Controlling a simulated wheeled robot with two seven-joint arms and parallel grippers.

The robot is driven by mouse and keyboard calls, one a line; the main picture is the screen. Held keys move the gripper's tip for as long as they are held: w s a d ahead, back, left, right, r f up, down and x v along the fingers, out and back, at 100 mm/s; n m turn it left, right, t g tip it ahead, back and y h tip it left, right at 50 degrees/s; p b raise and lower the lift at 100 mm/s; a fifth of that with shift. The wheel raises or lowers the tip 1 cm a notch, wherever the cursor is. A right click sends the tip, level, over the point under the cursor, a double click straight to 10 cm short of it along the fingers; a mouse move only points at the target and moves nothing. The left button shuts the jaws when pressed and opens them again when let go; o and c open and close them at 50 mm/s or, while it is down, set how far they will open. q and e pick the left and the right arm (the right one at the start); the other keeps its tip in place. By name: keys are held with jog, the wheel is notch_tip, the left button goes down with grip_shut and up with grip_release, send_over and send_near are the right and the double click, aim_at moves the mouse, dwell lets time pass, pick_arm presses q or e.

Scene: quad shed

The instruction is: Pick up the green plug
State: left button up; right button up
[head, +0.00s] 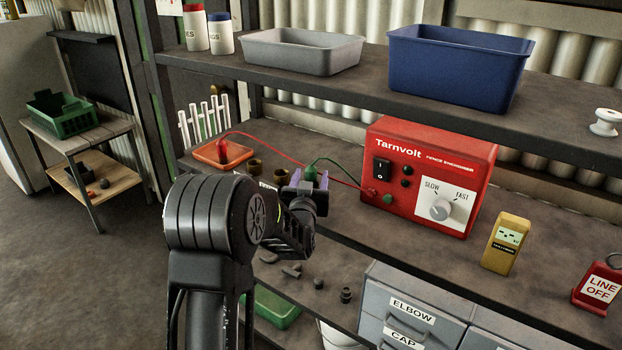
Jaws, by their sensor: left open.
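The green plug (311,173) is on the shelf, at the end of a green lead that runs to the red Tarnvolt box (428,175). My left gripper (309,181) is open, with its fingertips close to the green plug. In this view the plug shows between and just beyond the fingertips, and its lower part is hidden. I cannot tell whether the fingers touch it. My right gripper is not in view.
A red plug (221,149) on a red lead is at the orange tray (203,155), left of my gripper. Brown cups (254,166) stand close by. A yellow tester (506,242) stands right of the box. An upper shelf with a grey tray (301,55) and blue bin (455,75) overhangs behind.

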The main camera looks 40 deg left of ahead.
pick_arm(q)
jog(key=shift+c, duration=0.4)
grip_shut()
dwell(0.4)
